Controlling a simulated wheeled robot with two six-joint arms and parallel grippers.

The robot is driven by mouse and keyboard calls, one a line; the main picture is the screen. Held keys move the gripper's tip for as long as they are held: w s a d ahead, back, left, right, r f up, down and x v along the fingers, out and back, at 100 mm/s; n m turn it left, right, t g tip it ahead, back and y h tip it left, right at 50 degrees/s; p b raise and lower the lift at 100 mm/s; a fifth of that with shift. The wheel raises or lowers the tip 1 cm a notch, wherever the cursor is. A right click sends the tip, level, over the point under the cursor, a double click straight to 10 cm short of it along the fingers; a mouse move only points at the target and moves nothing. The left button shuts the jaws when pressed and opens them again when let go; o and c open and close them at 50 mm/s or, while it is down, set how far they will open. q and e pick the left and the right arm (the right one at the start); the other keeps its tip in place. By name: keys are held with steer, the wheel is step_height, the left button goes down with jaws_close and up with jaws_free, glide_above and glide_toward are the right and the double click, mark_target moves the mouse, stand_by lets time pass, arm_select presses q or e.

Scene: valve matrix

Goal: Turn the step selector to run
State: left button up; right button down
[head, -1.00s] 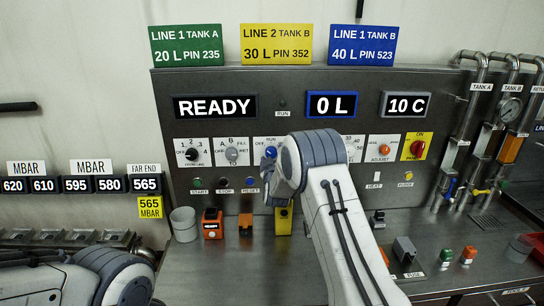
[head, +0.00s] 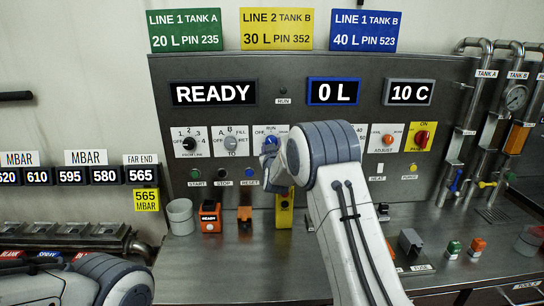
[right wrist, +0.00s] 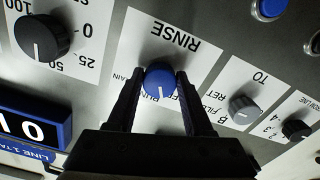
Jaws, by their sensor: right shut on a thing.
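The step selector is a blue knob (right wrist: 160,80) on a white plate marked OFF, RUN and RINSE; a label ending in AIN is partly hidden. My right gripper (right wrist: 158,82) has one finger on each side of the knob and is shut on it. The knob's white line points down in the right wrist view, apparently between the RUN and OFF labels. In the head view, the knob (head: 270,140) is partly covered by my right gripper and wrist. My left arm shows at the lower left, but its gripper is out of view.
A grey knob (right wrist: 244,108) and a black knob (right wrist: 296,130) sit to one side of the selector, and another black knob (right wrist: 42,37) to the other. The display (head: 213,93) reads READY.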

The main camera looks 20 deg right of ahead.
steer(key=shift+a+m+b, duration=0.15)
steer(key=shift+m+b, duration=2.85)
steer(key=shift+b, duration=0.55)
steer(key=shift+c, duration=1.5)
jaws_free()
steer(key=b+v, duration=0.3)
steer(key=v, duration=0.7)
steer(key=shift+s, duration=0.2)
